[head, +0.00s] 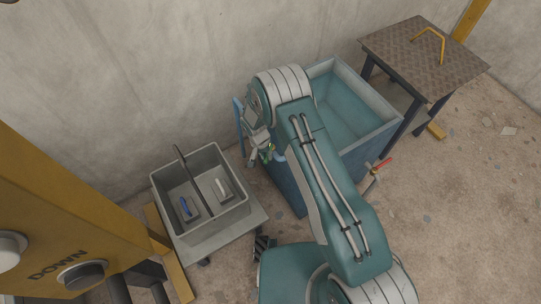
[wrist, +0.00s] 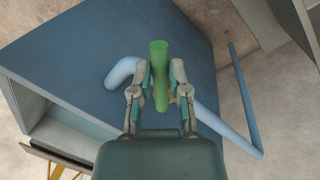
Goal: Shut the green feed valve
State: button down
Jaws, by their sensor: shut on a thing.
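The green feed valve shows as a green lever (wrist: 158,48) in the wrist view. It stands in front of the side of a blue tank, over a light blue pipe (wrist: 207,117). My gripper (wrist: 158,74) has one finger on each side of the lever and is shut on it. The lever's upper end sticks out past the fingertips. In the head view my gripper (head: 259,152) is at the left side of the blue tank (head: 375,128). Only a small bit of green shows there, and my arm hides much of the tank's near side.
A grey divided bin (head: 160,190) holding small tools stands left of the tank. A yellow post marked DOWN (head: 60,215) is at the left. A red-handled valve (head: 382,165) is on the tank's right. A metal-topped table (head: 405,62) stands behind right. Floor at the right is mostly clear.

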jog(key=shift+w+a+f+m+g+y, duration=0.2)
jog(key=shift+w+a+m, duration=0.35)
jog(key=shift+m, duration=0.9)
jog(key=shift+w+a+r+m+g+y, duration=0.25)
jog(key=shift+a+m, duration=0.45)
jog(key=shift+m, duration=0.7)
jog(key=shift+w+a+f+m+g+y, duration=0.2)
jog(key=shift+w+a+m, duration=0.4)
jog(key=shift+m, duration=0.85)
jog(key=c, duration=0.6)
grip_release()
jog(key=shift+a, duration=0.1)
notch_tip(320, 180, up, 12)
jog(key=w+a, duration=0.1)
jog(key=w, duration=0.1)
jog(key=shift+a, duration=0.2)
jog(key=shift+f, duration=0.1)
